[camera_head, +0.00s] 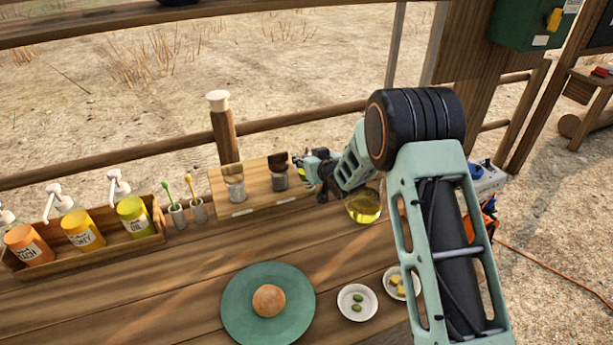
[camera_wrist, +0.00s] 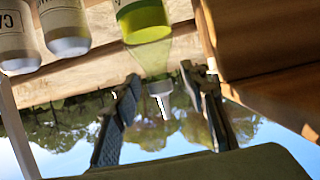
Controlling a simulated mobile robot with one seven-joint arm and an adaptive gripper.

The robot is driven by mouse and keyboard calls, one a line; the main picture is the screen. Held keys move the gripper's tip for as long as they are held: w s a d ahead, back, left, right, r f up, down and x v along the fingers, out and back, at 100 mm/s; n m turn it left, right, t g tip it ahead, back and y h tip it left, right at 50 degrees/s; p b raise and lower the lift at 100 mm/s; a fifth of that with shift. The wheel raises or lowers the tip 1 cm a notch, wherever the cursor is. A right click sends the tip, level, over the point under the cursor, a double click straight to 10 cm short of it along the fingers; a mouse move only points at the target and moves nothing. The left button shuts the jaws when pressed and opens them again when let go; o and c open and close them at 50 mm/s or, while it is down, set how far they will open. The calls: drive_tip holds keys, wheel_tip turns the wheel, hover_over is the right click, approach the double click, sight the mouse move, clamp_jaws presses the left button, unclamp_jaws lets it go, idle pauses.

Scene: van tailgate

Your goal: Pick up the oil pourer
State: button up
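In the wrist view, which is upside down, the oil pourer (camera_wrist: 150,45) shows a yellow-green base and a clear body tapering to a pale spout. My gripper (camera_wrist: 163,110) is open, with one dark finger on each side of the spout in that view. I see no finger touching it. In the head view my gripper (camera_head: 312,172) is small and partly hidden, near the jars.
A green plate (camera_head: 238,315) with a bun and two small bowls (camera_head: 357,317) (camera_head: 390,286) are in front.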

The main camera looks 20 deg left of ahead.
clamp_jaws()
drive_tip(key=shift+r, duration=0.2)
idle(0.5)
